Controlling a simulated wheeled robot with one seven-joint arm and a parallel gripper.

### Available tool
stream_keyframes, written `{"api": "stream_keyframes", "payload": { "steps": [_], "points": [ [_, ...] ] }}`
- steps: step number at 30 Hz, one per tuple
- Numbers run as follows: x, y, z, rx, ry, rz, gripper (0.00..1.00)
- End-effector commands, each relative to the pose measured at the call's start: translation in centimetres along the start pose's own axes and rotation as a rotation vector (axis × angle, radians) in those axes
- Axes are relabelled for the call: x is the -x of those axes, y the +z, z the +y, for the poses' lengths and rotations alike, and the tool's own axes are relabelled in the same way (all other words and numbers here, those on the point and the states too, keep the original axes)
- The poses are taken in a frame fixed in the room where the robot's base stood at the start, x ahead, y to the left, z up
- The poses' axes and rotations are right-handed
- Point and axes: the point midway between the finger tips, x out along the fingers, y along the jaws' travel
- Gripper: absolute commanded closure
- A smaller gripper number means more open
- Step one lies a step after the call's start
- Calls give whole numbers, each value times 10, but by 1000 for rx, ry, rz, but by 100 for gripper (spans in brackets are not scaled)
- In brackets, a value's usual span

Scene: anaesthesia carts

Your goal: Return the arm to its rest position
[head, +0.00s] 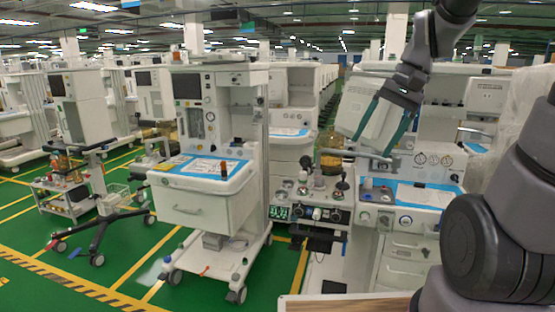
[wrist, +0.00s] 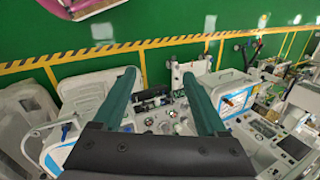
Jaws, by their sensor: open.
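My gripper (head: 374,146) shows in the head view at the right of centre, pointing down from my raised dark arm. Its two teal fingers are spread apart with nothing between them. In the wrist view the open fingers (wrist: 158,76) reach out over the carts, with the green floor beyond. In the head view the gripper overlaps a white anaesthesia cart (head: 412,243) with a blue-covered worktop. I cannot tell its exact distance from that cart. Parts of my arm cover the right edge of the head view.
Another anaesthesia cart (head: 204,210) with a blue-topped work surface stands left of centre. A wheeled stand (head: 95,214) is farther left. Knobs and gauges line the cart (head: 322,213) below my gripper. Green floor (head: 130,262) with yellow lines is open at the lower left.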

Motion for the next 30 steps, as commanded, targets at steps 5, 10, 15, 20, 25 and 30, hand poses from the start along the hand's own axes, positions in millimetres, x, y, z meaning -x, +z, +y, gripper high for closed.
{"api": "stream_keyframes", "payload": {
  "steps": [5, 10, 15, 20, 25, 30],
  "points": [
    [45, 16, 7, 92, 24, 269, 25],
    [77, 26, 13, 143, 6, 454, 25],
    [92, 30, 16, 163, -11, 536, 25],
    [94, 30, 17, 163, -13, 546, 25],
    [94, 30, 17, 163, -13, 545, 25],
    [94, 30, 17, 163, -13, 544, 25]
  ]
}}
